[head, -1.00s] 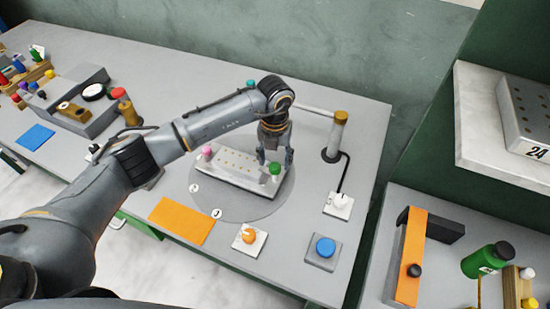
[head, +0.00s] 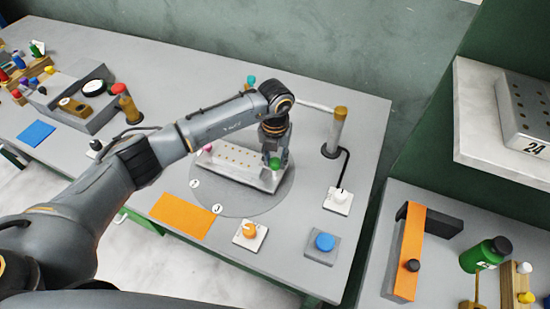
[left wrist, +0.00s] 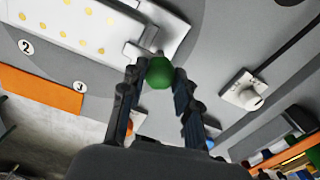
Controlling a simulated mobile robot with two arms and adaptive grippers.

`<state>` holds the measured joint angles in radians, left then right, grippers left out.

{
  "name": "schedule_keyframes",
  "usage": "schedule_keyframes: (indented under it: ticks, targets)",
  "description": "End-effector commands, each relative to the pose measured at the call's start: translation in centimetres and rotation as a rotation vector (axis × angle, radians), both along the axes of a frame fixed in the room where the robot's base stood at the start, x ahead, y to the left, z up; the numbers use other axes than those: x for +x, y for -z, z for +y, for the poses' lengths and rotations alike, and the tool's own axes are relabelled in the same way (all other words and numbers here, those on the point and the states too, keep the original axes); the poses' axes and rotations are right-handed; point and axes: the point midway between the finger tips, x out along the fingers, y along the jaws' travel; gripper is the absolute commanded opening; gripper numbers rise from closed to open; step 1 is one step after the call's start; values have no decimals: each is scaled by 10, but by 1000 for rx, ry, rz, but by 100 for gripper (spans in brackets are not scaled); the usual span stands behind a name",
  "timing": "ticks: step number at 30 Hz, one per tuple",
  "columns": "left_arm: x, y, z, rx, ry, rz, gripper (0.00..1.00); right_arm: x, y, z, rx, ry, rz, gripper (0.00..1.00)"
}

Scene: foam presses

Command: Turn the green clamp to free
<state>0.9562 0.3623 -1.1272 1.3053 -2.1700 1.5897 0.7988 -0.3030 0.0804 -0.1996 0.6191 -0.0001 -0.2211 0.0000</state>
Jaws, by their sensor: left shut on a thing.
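The green clamp (head: 275,163) is a green knob at the right end of a pale metal block (head: 231,178) with rows of gold dots. My left gripper (head: 274,158) comes down over it from above and is shut on it. In the left wrist view the green clamp (left wrist: 159,72) sits between the two fingertips of my left gripper (left wrist: 158,80), at the edge of the block. A pink knob (head: 208,149) shows at the block's left end, partly behind my arm. My right gripper is not in view.
The block stands on a round grey plate (head: 210,202) with numbered marks. An orange mat (head: 183,214), an orange dial (head: 249,232), a blue button (head: 325,242) and a white dial (head: 340,195) lie in front and right. A post (head: 335,130) stands close to the gripper's right.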

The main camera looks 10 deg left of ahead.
Motion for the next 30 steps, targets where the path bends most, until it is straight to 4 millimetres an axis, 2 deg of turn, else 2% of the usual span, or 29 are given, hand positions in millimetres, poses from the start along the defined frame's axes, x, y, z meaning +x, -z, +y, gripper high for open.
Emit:
schedule_keyframes:
  ticks: [11, 30]
  targets:
    - [1, 5, 0, 1, 190, -4, 0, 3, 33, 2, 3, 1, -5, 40]
    - [1, 6, 0, 2, 793, -3, 0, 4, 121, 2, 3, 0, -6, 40]
